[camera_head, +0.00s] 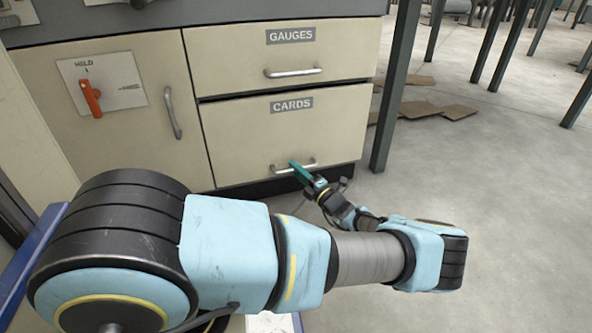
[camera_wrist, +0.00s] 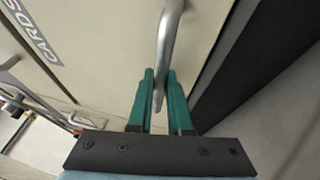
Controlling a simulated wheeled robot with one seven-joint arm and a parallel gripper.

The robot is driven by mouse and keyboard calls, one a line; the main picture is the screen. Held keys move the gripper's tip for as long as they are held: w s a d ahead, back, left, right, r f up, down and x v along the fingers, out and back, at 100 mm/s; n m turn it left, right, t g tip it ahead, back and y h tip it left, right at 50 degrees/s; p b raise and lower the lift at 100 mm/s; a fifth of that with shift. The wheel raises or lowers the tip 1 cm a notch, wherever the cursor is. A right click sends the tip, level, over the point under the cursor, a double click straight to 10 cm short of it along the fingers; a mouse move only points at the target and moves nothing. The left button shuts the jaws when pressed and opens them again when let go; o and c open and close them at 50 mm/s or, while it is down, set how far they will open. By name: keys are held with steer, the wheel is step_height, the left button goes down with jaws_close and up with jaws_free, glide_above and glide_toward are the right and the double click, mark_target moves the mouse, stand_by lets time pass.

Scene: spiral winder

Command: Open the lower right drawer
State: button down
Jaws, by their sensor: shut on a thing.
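The lower right drawer (camera_head: 262,135) is cream and labelled CARDS. In the head view its front stands slightly proud of the GAUGES drawer (camera_head: 330,53) above it, with a dark gap along its top edge. My gripper (camera_head: 297,167) is at the metal bar handle (camera_head: 312,164) of the CARDS drawer. In the wrist view the green fingers (camera_wrist: 160,95) are on both sides of the handle bar (camera_wrist: 170,45) and closed on it. The drawer's inside is hidden.
A cabinet door (camera_head: 145,130) with an orange lever (camera_head: 91,98) and a bar handle (camera_head: 173,113) is to the left. A dark table leg (camera_head: 393,95) stands close to the right of the drawers. Cardboard (camera_head: 420,109) lies behind it.

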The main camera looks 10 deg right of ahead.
stand_by(0.8)
steer(key=s+d+p, duration=0.3)
steer(key=s+p, duration=0.3)
steer(key=s, duration=1.7)
steer(key=shift+s, duration=0.3)
steer(key=shift+d, duration=0.1)
steer(key=c, duration=0.8)
jaws_free()
steer(key=shift+c, duration=0.2)
steer(key=p+v, duration=0.1)
steer(key=v, duration=0.9)
steer(key=shift+s+d, duration=0.2)
steer(key=shift+s, duration=0.15)
